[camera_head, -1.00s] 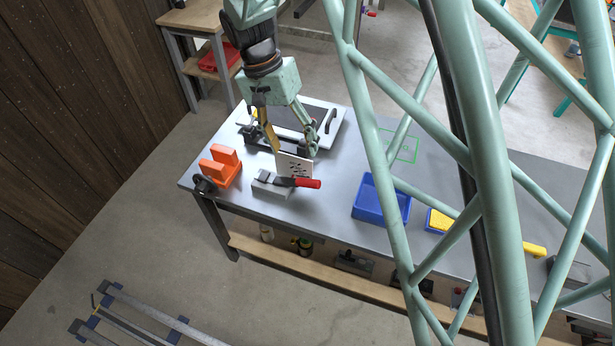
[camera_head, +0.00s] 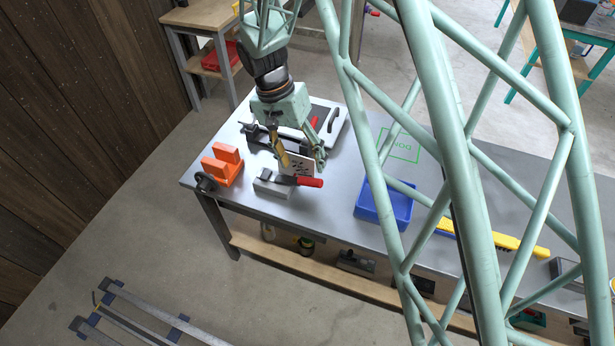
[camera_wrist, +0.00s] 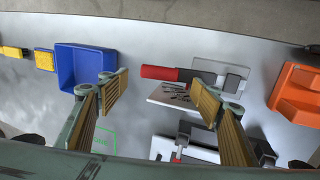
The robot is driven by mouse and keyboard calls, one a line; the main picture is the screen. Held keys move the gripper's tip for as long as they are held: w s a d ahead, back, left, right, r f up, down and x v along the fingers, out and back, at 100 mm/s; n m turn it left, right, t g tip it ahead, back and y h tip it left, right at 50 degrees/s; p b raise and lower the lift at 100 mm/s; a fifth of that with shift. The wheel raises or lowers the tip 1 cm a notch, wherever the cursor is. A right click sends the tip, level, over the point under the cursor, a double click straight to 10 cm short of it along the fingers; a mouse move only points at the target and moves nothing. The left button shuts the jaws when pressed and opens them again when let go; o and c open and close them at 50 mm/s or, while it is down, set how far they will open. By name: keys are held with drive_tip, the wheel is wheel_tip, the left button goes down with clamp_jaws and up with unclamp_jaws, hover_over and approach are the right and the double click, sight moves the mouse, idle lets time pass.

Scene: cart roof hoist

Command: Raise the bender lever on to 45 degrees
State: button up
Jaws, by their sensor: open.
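The bender's lever has a red grip (camera_head: 309,182) and lies about flat, pointing right, on a light grey block (camera_head: 268,188) near the table's front edge. The red grip also shows in the wrist view (camera_wrist: 160,73). A white plate with dark marks (camera_wrist: 172,94) stands beside the lever. My gripper (camera_head: 302,165) is open and empty above and behind the lever, its fingers partly covering the plate in the head view. In the wrist view my gripper (camera_wrist: 163,92) has its fingers wide apart, with the red grip between and beyond them, not touched.
An orange block (camera_head: 222,165) stands left of the bender. A blue bin (camera_head: 384,208) stands to its right, with a yellow tool (camera_head: 505,240) beyond. A second red-handled device on a white base (camera_head: 335,128) lies behind my gripper. Bare table lies between bender and bin.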

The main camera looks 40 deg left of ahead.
sight(309, 180)
drive_tip(key=shift+x, duration=3.35)
drive_tip(key=c, duration=1.2)
drive_tip(key=shift+o, duration=0.2)
